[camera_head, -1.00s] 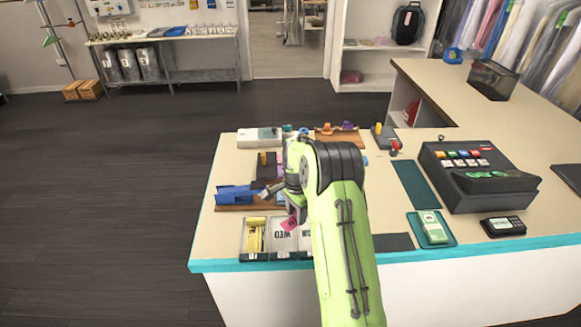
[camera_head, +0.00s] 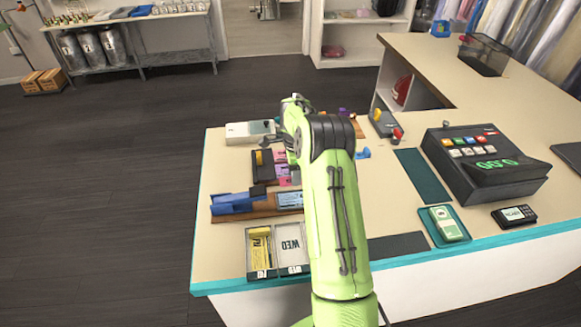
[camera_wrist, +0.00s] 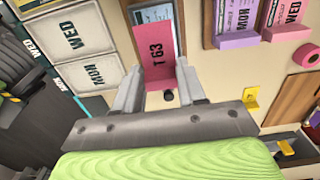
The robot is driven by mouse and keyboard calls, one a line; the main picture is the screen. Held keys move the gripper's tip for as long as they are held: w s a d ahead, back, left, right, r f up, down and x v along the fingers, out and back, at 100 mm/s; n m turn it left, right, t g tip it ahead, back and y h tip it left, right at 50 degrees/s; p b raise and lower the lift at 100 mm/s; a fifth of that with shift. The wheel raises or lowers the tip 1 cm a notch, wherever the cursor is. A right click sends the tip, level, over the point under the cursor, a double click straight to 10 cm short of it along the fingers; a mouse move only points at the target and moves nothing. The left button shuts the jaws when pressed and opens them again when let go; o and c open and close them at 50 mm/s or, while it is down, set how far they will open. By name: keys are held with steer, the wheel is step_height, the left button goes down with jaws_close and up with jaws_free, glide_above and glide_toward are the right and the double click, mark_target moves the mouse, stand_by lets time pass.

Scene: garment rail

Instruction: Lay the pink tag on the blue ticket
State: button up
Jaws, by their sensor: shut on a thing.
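A pink tag (camera_wrist: 161,62) marked "T 63" is between the fingers of my gripper (camera_wrist: 163,90) in the wrist view. My gripper is shut on it. A pale blue-grey ticket (camera_wrist: 154,15), which looks like the blue ticket, lies just beyond the tag's far end. The tag covers part of it in that view; I cannot tell whether they touch. In the head view the ticket (camera_head: 289,200) lies on a brown board, right of a blue tool, partly behind my arm. My fingers and the tag are hidden there.
Trays marked WED (camera_wrist: 72,40) and MON (camera_wrist: 97,73) lie left in the wrist view. In the head view, the till (camera_head: 478,165) and card reader (camera_head: 514,215) stand on the counter's right.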

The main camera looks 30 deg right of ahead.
steer(key=shift+s+f, duration=0.3)
steer(key=shift+f, duration=0.15)
step_height(320, 180, down, 7)
steer(key=b, duration=0.5)
steer(key=shift+w+f, duration=0.15)
steer(key=shift+w+a, duration=0.1)
steer(key=shift+a, duration=0.15)
steer(key=shift+f+b, duration=0.2)
steer(key=shift+b, duration=0.35)
stand_by(0.4)
steer(key=o, duration=1.5)
steer(key=shift+o, duration=0.2)
